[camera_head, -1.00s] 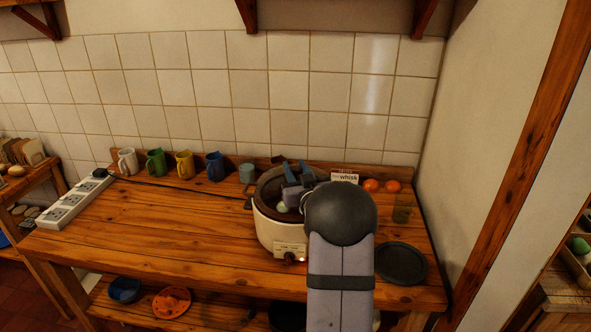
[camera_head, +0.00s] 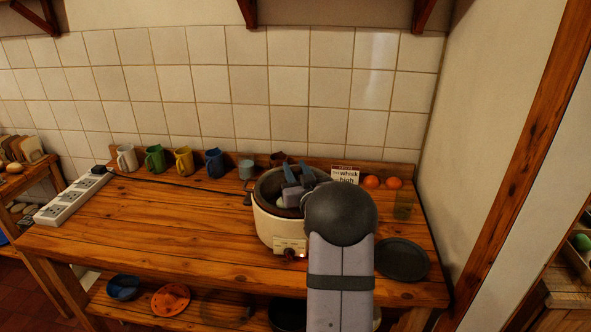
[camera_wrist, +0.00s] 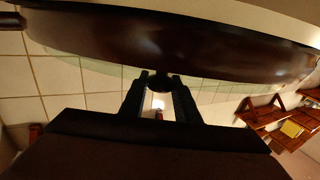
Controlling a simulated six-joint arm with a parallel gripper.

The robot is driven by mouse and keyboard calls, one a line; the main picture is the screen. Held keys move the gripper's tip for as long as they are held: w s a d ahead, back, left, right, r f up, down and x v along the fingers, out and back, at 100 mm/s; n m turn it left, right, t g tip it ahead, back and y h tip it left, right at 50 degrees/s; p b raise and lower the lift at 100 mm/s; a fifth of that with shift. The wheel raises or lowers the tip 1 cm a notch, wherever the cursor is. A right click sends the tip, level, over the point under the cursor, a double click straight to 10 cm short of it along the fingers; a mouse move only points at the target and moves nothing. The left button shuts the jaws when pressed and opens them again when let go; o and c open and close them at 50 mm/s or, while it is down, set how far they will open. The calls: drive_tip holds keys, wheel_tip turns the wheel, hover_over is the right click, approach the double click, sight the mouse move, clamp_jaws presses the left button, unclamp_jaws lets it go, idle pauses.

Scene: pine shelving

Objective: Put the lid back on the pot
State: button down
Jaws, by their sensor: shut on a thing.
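The pot (camera_head: 270,229) is a cream cooker with a dark rim and a front dial, at the middle right of the table. My gripper (camera_head: 292,180) is over the pot and shut on the lid's dark knob. In the wrist view the fingertips (camera_wrist: 158,84) close around the knob, and the pale green, see-through lid (camera_wrist: 95,72) shows as a thin band along the broad dark pot rim (camera_wrist: 180,45). In the head view my arm and fingers hide much of the lid and the pot's right side. I cannot tell whether the lid rests fully on the rim.
A dark round plate (camera_head: 402,259) lies right of my arm. A glass (camera_head: 403,206), two orange fruits (camera_head: 381,182) and a card (camera_head: 345,175) stand behind it. Several mugs (camera_head: 155,159) line the back, with a power strip (camera_head: 72,199) at left.

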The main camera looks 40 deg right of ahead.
sight(297, 172)
drive_tip(key=c, duration=1.3)
unclamp_jaws()
drive_tip(key=shift+o, duration=0.2)
drive_tip(key=shift+f, duration=0.15)
drive_tip(key=shift+b+v, duration=1.4)
drive_tip(key=shift+v, duration=2.3)
